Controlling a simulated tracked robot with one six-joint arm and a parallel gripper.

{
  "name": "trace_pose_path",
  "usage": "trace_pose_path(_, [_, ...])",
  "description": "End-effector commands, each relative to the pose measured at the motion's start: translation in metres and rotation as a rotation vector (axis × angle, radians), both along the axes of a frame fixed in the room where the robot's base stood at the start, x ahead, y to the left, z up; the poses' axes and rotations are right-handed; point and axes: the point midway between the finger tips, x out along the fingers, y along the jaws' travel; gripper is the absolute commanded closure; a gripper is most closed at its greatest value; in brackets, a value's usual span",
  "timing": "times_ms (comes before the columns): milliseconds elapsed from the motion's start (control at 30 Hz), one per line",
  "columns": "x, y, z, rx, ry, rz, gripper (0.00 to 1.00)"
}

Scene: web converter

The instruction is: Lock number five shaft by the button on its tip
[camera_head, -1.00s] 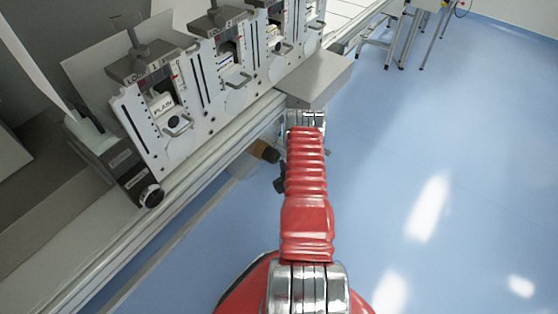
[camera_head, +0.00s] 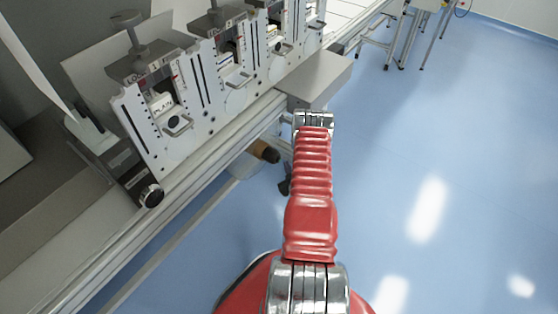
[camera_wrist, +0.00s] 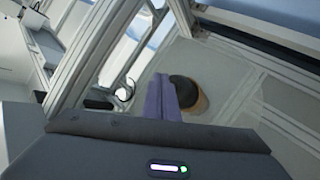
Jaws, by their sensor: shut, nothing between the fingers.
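A shaft end with a brown band and a dark round tip (camera_head: 264,152) sticks out below the front rail of the machine. It also shows in the wrist view (camera_wrist: 188,93), just right of my fingers and partly hidden by them. Whether it is shaft number five cannot be read. My gripper (camera_wrist: 163,100) shows as two purple fingers held together, with nothing between them. The fingertips lie close beside the round tip in the picture; whether they touch it I cannot tell. In the head view my red arm hides the gripper.
The machine's plate with several numbered units (camera_head: 220,80) stands along the upper left. A grey box (camera_head: 318,78) juts out over the rail near my arm. A black knob (camera_head: 151,195) is at the lower left of the machine. Blue floor (camera_head: 450,150) is free at right.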

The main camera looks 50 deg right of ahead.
Motion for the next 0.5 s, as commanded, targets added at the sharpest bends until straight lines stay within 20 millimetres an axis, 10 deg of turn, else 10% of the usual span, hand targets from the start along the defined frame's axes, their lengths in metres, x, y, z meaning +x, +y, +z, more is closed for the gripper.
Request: trace_pose_path(500, [-0.037, -0.004, 0.000, 0.000, 0.000, -0.002, 1.00])
